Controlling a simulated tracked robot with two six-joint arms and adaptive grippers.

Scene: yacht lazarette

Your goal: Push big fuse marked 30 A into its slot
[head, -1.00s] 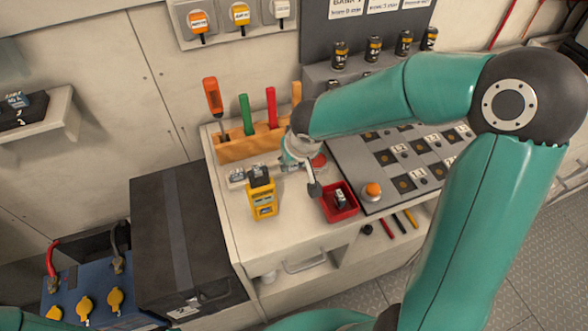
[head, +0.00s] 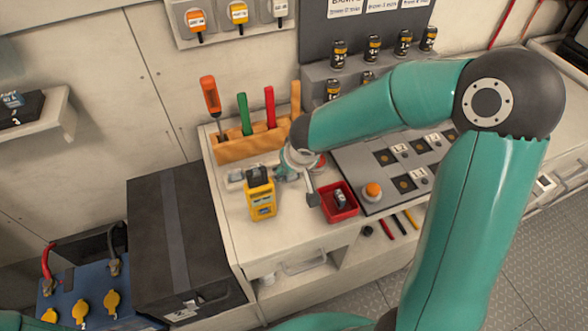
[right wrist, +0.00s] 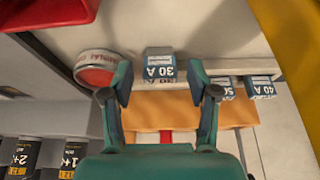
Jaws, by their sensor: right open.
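In the right wrist view the big fuse marked 30 A (right wrist: 159,66), a grey block with a blue-and-white label, appears upside down just beyond my fingertips. My right gripper (right wrist: 160,84) is open, with one finger to each side of the fuse's line and nothing held. Smaller-looking fuses marked 40 A (right wrist: 261,88) and probably 50 (right wrist: 225,88) stand to its right. The seat under the 30 A fuse is not clear. In the head view my right gripper (head: 286,173) is low over the bench and hides the 30 A fuse. My left gripper is out of view.
A yellow meter (head: 262,200) stands close left of my right gripper, and a red tray (head: 338,212) lies to its right. A wooden rack (head: 235,149) with upright tools stands behind. A grey panel (head: 355,160) and an orange knob (head: 372,190) lie further right.

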